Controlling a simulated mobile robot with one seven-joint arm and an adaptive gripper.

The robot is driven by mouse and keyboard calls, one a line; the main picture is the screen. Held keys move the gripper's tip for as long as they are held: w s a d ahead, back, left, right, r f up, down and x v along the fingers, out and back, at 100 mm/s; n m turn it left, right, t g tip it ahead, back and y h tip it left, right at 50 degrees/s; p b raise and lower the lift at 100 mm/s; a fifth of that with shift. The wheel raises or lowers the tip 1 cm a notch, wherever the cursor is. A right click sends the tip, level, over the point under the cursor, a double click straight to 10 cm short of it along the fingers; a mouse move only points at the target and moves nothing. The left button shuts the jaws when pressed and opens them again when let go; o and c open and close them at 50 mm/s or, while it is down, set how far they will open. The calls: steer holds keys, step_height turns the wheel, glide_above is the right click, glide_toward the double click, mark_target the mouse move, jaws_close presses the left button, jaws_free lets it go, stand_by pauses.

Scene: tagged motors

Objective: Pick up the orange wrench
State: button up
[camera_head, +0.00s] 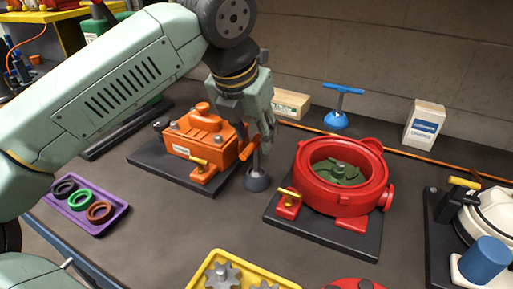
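A T-shaped tool with an orange handle (248,151), a grey shaft and a dark round foot (257,181) stands upright between the orange motor and the red motor; it appears to be the orange wrench. My gripper (261,138) points down at the top of this tool, with its fingers beside or around the handle. The fingers hide part of the handle. I cannot tell whether they are closed on it or apart from it.
The orange motor (200,137) is close on the left, the red motor (338,178) on the right. A blue T-handled tool (343,101) and boxes (425,122) stand behind. A purple tray of rings (79,217) and a yellow gear tray (199,281) are in front. An orange cable (408,154) runs behind.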

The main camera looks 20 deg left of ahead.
mark_target(255, 139)
steer(key=shift+p+x, duration=0.4)
steer(key=shift+x, duration=1.55)
steer(key=shift+a, duration=0.1)
steer(key=shift+c, duration=0.4)
jaws_close()
